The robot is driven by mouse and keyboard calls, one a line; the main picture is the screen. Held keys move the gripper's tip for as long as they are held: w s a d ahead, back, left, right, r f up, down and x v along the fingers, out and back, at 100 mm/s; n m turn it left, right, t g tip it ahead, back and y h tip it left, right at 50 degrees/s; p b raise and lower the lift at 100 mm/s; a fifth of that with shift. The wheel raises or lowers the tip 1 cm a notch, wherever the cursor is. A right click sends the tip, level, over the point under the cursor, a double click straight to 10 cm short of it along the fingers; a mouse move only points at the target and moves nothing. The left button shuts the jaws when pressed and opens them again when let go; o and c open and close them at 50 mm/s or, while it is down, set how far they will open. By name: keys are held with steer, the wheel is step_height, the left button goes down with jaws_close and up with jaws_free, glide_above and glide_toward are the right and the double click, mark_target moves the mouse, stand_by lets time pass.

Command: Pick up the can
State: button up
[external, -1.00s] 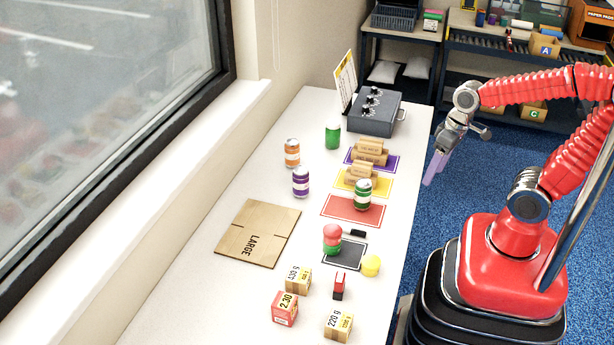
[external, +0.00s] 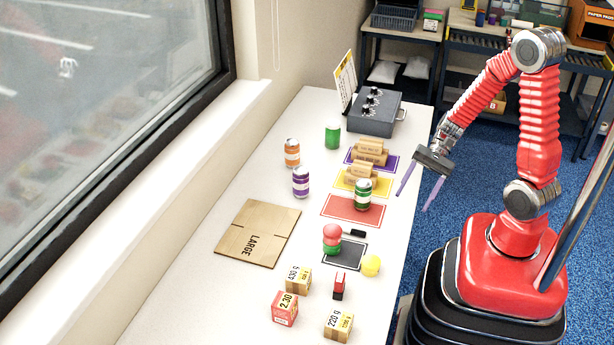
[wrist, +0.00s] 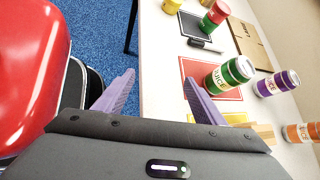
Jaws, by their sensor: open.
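Several cans stand on the white table. A green juice can (external: 363,194) with a white band stands upright on the red mat (external: 352,212); it also shows in the wrist view (wrist: 229,76). A purple can (external: 300,182) and an orange can (external: 292,153) stand to its left. A plain-looking green can (external: 332,136) stands farther back. The wrist view also shows the purple can (wrist: 277,84) and the orange can (wrist: 303,132). My gripper (external: 414,200) is open and empty, its purple fingers apart. It is right of the green juice can, around the table's right edge, touching no can.
A grey box (external: 376,114) with knobs stands at the back.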

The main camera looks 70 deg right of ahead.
mark_target(367, 188)
steer(key=w+m+t, duration=0.1)
steer(key=w+d+m+t, duration=0.1)
steer(key=w+m, duration=0.1)
steer(key=w+m+t+y, duration=0.1)
steer(key=w+m, duration=0.1)
steer(key=shift+d+r+t, duration=0.25)
steer(key=shift+t, duration=0.05)
steer(key=w+r+m+t, duration=0.1)
steer(key=w+d+r+m+t, duration=0.1)
steer(key=w+r, duration=0.1)
steer(key=shift+w+d+m+t, duration=0.25)
steer(key=shift+w+m+t, duration=0.05)
steer(key=shift+m+t, duration=0.1)
steer(key=shift+w+r, duration=0.1)
steer(key=shift+r, duration=0.05)
steer(key=shift+x, duration=4.05)
steer(key=shift+w+a, duration=0.15)
steer(key=shift+w, duration=0.05)
